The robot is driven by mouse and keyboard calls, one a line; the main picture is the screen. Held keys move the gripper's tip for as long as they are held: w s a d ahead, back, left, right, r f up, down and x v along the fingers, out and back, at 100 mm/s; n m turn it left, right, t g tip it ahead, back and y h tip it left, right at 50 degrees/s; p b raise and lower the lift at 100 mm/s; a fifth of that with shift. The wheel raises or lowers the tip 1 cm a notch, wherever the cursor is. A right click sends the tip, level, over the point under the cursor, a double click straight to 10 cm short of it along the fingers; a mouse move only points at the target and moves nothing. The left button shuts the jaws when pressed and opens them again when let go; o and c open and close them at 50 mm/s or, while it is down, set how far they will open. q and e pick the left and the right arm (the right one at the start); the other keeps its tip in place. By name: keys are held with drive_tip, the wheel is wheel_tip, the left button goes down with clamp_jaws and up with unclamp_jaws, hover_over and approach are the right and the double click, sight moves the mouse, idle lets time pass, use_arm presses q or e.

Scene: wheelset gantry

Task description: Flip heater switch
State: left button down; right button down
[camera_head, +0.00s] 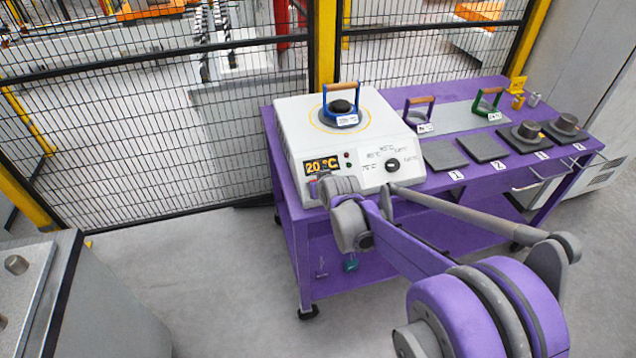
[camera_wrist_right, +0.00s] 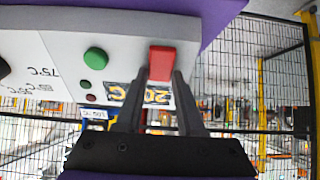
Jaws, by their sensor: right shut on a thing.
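The white heater (camera_head: 300,125) stands on the left end of the purple cart, and its front display reads 20 °C. In the right wrist view the heater's front panel (camera_wrist_right: 62,55) appears upside down, with a red switch (camera_wrist_right: 161,60) near its edge. My right gripper (camera_wrist_right: 161,82) has its two fingers on either side of the red switch and is shut on it. In the head view my right arm reaches to the lower left front of the heater, and the wrist and gripper hide the switch. My left gripper is not in view.
A blue-framed part with a wooden handle (camera_head: 341,100) sits on the heater's round plate. A dial (camera_head: 392,165) and small lights are on the panel. The purple cart (camera_head: 440,182) also carries dark pads and handled tools. A mesh fence (camera_head: 150,130) stands behind.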

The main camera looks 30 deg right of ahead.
drive_tip(key=c, duration=0.5)
unclamp_jaws()
drive_tip(key=p+v, duration=0.1)
drive_tip(key=v, duration=1)
